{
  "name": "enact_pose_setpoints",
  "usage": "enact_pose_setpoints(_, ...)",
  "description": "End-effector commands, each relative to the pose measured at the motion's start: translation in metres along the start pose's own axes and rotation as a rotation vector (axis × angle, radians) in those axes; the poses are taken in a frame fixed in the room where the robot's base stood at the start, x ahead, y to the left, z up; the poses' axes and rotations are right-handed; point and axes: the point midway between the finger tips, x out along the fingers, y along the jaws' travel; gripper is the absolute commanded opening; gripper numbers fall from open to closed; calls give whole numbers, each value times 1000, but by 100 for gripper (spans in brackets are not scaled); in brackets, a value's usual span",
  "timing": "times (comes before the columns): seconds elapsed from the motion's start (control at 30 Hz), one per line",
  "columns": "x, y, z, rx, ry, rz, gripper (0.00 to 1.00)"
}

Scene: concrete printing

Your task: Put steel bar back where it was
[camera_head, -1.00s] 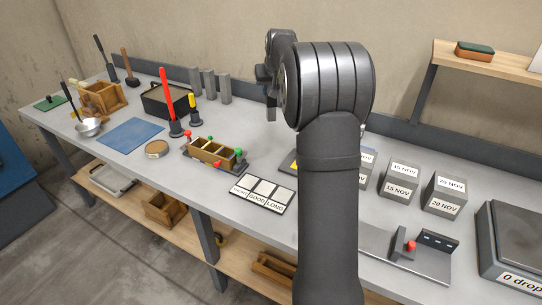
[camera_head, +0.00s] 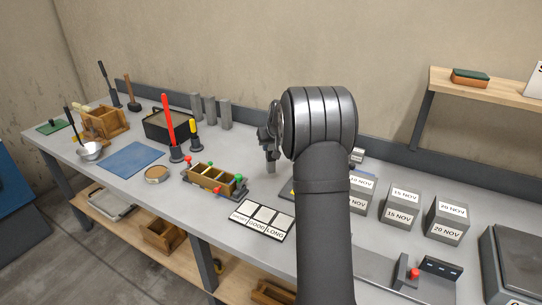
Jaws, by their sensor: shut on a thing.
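My gripper (camera_head: 268,142) is at the middle of the bench, partly hidden behind my own arm. It is shut on a short grey upright bar, which I take for the steel bar (camera_head: 271,166); its lower end shows below the jaws. The bar is close over the grey bench top, right of the wooden mould; I cannot tell whether it touches the bench. Several similar grey bars (camera_head: 209,109) stand upright in a row at the back of the bench, to the left of my gripper.
A wooden mould (camera_head: 211,178) with coloured knobs sits left of the gripper. A label board (camera_head: 258,219) lies in front. Dated grey cubes (camera_head: 402,205) stand to the right. A red rod (camera_head: 169,122) and yellow-handled tool (camera_head: 194,131) stand upright at left. A shelf (camera_head: 500,88) hangs at upper right.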

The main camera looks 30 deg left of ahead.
Motion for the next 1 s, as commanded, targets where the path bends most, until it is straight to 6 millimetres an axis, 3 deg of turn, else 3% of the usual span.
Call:
enact_pose_setpoints(0.33,34,0,22,0,1,0,0)
enact_pose_setpoints(0.73,39,0,25,0,3,1,0)
enact_pose_setpoints(0.77,39,0,26,0,0,0,33)
enact_pose_setpoints(0.8,39,0,26,0,0,0,41)
enact_pose_setpoints(0.87,39,0,26,0,0,0,49)
enact_pose_setpoints(1.0,39,0,26,0,0,0,49)
